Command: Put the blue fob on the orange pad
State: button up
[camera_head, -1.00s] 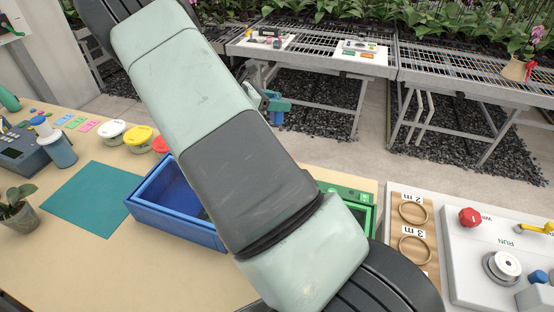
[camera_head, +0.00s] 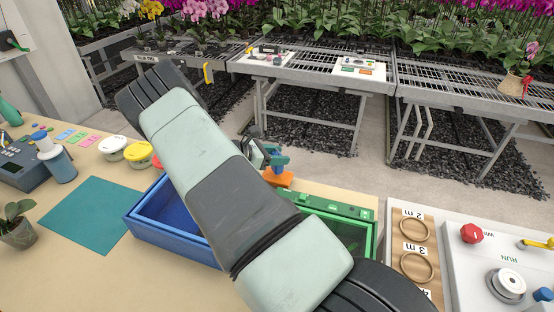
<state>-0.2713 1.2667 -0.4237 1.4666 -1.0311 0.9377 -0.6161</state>
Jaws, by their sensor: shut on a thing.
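My gripper (camera_head: 270,157) is beyond the blue and green boxes, at the far side of the near bench. It is shut on the blue fob (camera_head: 279,160), a small blue-teal piece partly hidden by the jaws. The orange pad (camera_head: 280,180) is a small flat orange block directly below the fob. At this size I cannot tell whether the fob touches the pad or is a little above it. My arm crosses the middle of the view and hides part of the bench near the pad.
A blue open box (camera_head: 152,232) and a green open box (camera_head: 345,213) flank my arm. Lidded tubs (camera_head: 112,148) and a teal mat (camera_head: 92,214) are at left. A white control panel (camera_head: 462,280) is at right. Mesh benches (camera_head: 440,78) stand beyond the aisle.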

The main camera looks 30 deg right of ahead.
jog(key=shift+f, duration=0.8)
jog(key=shift+f, duration=0.1)
jog(key=o, duration=1.1)
jog(key=shift+c, duration=0.2)
